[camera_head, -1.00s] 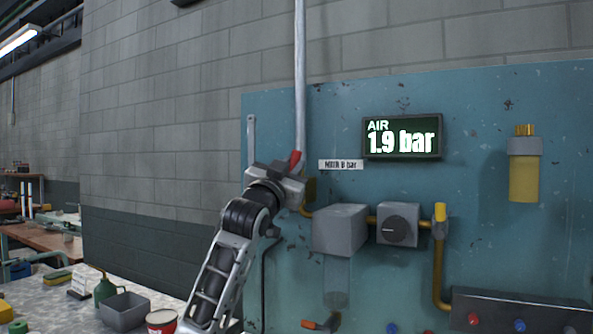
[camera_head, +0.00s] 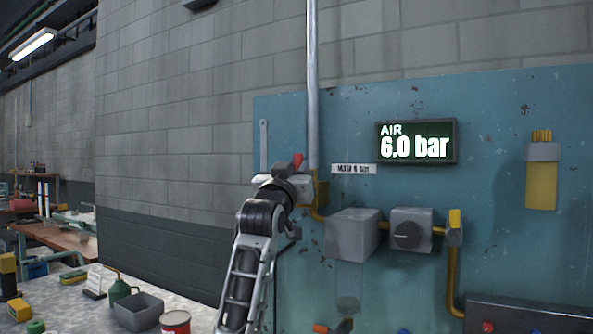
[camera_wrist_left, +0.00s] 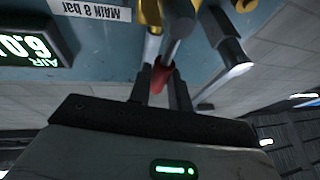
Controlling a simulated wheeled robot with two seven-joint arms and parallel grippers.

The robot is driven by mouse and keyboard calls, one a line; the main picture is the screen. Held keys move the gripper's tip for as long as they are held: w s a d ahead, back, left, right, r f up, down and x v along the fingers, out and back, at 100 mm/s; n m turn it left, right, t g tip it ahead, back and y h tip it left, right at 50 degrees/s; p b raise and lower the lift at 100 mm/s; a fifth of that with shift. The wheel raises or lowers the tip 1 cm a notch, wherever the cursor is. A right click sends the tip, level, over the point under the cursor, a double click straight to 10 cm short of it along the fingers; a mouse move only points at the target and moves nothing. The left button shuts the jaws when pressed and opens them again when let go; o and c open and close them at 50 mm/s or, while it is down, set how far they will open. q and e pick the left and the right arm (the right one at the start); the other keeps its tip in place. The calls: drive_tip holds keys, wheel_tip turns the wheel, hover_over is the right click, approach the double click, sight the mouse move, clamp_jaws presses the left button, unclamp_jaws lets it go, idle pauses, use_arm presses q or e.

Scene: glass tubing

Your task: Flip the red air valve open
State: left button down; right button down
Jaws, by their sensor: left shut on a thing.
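The red air valve lever (camera_head: 298,160) stands up at the foot of the vertical grey pipe on the blue panel's left side. My left gripper (camera_head: 292,183) is at the lever and hides part of the valve. In the left wrist view the red lever grip (camera_wrist_left: 158,80) sits between the two dark fingers of my left gripper (camera_wrist_left: 161,84), which are shut on it. A brass valve body (camera_head: 322,188) shows just right of the gripper. The air display (camera_head: 416,142) reads 6.0 bar. My right gripper is not in view.
Right of the valve, a grey box (camera_head: 352,234) and a dial regulator (camera_head: 410,232) sit on the yellow pipe. A "Main 8 bar" label (camera_head: 354,169) is above. The bench at lower left holds a grey bin (camera_head: 138,312), a green can (camera_head: 120,290) and a red tin (camera_head: 175,321).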

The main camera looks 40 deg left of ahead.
use_arm(q)
drive_tip(key=shift+f, duration=0.1)
drive_tip(key=c, duration=1.6)
unclamp_jaws()
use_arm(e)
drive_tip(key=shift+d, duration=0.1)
use_arm(q)
drive_tip(key=shift+o, duration=0.2)
